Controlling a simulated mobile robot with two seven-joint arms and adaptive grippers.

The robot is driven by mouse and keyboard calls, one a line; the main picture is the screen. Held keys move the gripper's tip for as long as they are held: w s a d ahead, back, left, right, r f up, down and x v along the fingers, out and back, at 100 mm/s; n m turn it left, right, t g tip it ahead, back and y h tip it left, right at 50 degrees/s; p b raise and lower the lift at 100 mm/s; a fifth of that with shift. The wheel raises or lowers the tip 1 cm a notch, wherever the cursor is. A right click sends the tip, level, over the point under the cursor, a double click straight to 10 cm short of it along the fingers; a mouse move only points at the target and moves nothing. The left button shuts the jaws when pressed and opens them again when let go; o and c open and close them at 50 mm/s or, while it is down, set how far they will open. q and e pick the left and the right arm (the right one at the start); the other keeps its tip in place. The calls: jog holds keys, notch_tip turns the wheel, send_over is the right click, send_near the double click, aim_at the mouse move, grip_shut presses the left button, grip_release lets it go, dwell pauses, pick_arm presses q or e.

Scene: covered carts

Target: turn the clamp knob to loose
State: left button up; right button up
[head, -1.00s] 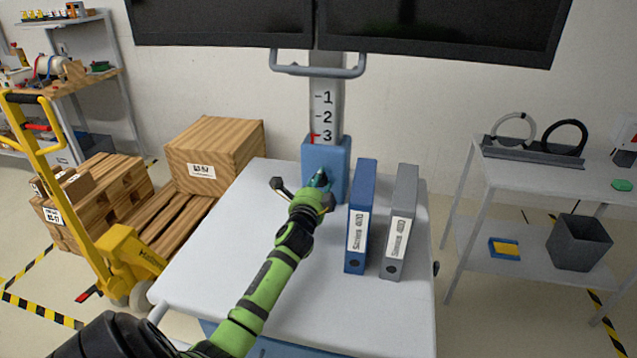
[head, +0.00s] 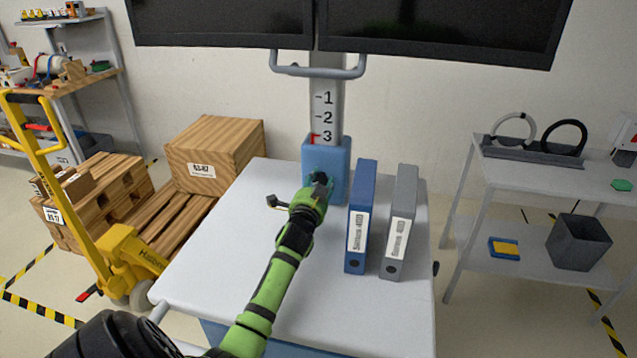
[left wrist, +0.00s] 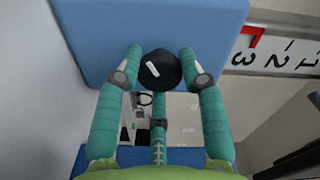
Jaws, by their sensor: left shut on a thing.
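The clamp knob (left wrist: 160,70) is round and black with a white mark, on the front of the blue clamp block (head: 337,158). The block sits around the grey column (head: 325,98), which carries a scale of 1, 2 and 3; a red pointer (head: 318,138) is level with 3. My left gripper (left wrist: 160,72) has its teal fingers on both sides of the knob and is shut on it. In the head view my left gripper (head: 318,184) hides the knob. The white mark is tilted in the left wrist view. My right gripper is not in view.
A blue binder (head: 361,215) and a grey binder (head: 399,220) stand on the cart top (head: 200,270), just right of my left arm. A grey handle (head: 318,70) and two dark screens (head: 440,30) are above the block. The cart top's left side is clear.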

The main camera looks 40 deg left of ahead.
pick_arm(q)
jog(key=shift+d+f, duration=0.1)
jog(key=shift+d, duration=0.1)
jog(key=o, duration=1.1)
jog(key=shift+o, duration=0.2)
jog(key=shift+w, duration=0.1)
jog(key=shift+s+d, duration=0.15)
jog(key=shift+s, duration=0.35)
jog(key=v, duration=1)
jog(key=shift+s+d, duration=0.25)
jog(key=shift+s, duration=0.05)
jog(key=shift+s+d, duration=0.1)
jog(key=shift+s, duration=0.05)
